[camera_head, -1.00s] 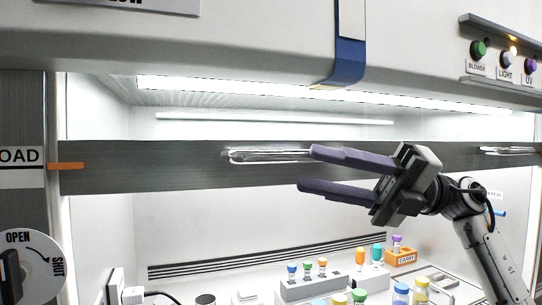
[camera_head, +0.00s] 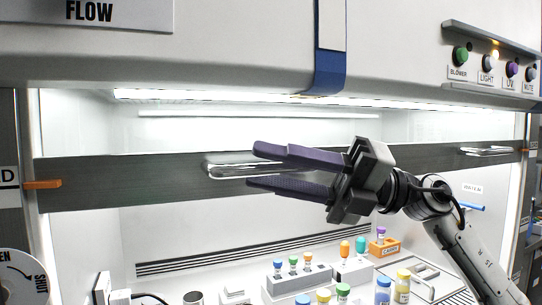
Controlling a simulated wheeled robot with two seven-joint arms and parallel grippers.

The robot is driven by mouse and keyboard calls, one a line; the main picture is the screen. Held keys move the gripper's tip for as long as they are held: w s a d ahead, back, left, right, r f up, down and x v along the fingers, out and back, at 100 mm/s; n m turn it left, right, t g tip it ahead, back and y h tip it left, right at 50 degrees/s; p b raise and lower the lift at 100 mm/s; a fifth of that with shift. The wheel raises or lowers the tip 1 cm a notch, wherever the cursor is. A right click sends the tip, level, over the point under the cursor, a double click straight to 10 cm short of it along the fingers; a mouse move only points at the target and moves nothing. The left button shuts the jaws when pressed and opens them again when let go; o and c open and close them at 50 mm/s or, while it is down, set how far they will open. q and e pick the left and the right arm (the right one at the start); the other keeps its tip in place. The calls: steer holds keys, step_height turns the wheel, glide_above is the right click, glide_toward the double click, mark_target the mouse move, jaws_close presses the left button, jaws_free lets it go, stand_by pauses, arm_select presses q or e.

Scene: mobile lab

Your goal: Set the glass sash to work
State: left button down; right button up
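The glass sash has a dark grey bottom rail (camera_head: 110,183) running across the hood opening. An orange pointer (camera_head: 43,184) at its left end is beside a partly cut-off label ending in "D" (camera_head: 8,176). The rail carries a clear left handle (camera_head: 225,168) and a clear right handle (camera_head: 485,151). My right gripper (camera_head: 257,166) is open, one purple finger above and one below the right part of the left handle. I cannot tell whether the fingers touch it. My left gripper is not in view.
Inside the hood stand a vial rack (camera_head: 288,285), an orange carry box (camera_head: 384,247) and several colour-capped vials. A blue strap (camera_head: 328,75) hangs above the rail. Buttons (camera_head: 487,63) are at upper right. An OPEN/SHUT dial (camera_head: 20,285) is at lower left.

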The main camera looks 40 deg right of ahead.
steer(key=shift+w+a, duration=0.1)
steer(key=shift+a, duration=0.1)
steer(key=shift+c, duration=0.2)
jaws_close()
